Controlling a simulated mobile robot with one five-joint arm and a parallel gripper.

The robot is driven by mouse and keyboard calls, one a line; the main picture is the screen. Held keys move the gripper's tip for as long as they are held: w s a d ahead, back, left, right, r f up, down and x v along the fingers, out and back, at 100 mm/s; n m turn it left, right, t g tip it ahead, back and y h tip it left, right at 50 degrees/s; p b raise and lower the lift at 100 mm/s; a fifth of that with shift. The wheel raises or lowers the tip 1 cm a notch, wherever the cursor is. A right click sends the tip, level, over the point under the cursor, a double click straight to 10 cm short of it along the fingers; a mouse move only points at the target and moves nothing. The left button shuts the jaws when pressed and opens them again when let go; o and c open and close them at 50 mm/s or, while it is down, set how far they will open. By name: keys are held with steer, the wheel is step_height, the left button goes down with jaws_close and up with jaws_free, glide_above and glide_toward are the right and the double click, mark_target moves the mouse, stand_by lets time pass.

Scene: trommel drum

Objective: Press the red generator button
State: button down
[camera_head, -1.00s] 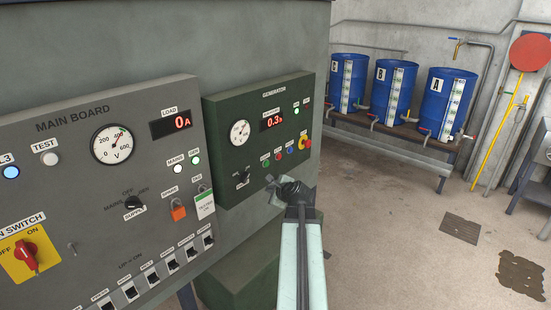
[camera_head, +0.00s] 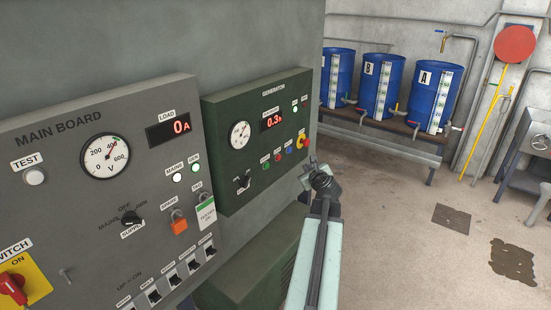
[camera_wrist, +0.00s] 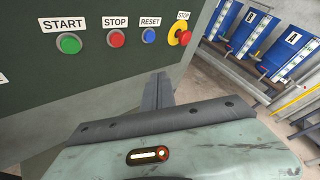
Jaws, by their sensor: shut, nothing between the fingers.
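The generator panel (camera_head: 225,165) is a dark green box right of the grey main board. In the wrist view a red button (camera_wrist: 116,39) labelled STOP sits between a green START button (camera_wrist: 68,43) and a blue RESET button (camera_wrist: 148,35). The red button shows small in the head view (camera_head: 278,158). A red mushroom stop on a yellow base (camera_wrist: 181,34) is at the panel's right end. My gripper (camera_wrist: 158,80) is shut and empty, below the button row and apart from it. In the head view my gripper (camera_head: 314,163) is just right of the panel's edge.
The main board (camera_head: 100,190) with its gauge, switches and orange padlock fills the left. Blue drums (camera_head: 435,95) stand on a rack (camera_head: 400,147) at the back. The floor to the right is mostly clear, with dark floor patches (camera_head: 513,260).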

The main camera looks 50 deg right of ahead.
steer(key=w, duration=0.9)
steer(key=shift+w, duration=0.15)
steer(key=shift+w, duration=0.15)
stand_by(1.8)
steer(key=shift+w, duration=0.3)
steer(key=shift+w, duration=0.45)
stand_by(0.5)
stand_by(0.3)
steer(key=shift+s, duration=0.85)
steer(key=s, duration=0.5)
steer(key=shift+a, duration=0.1)
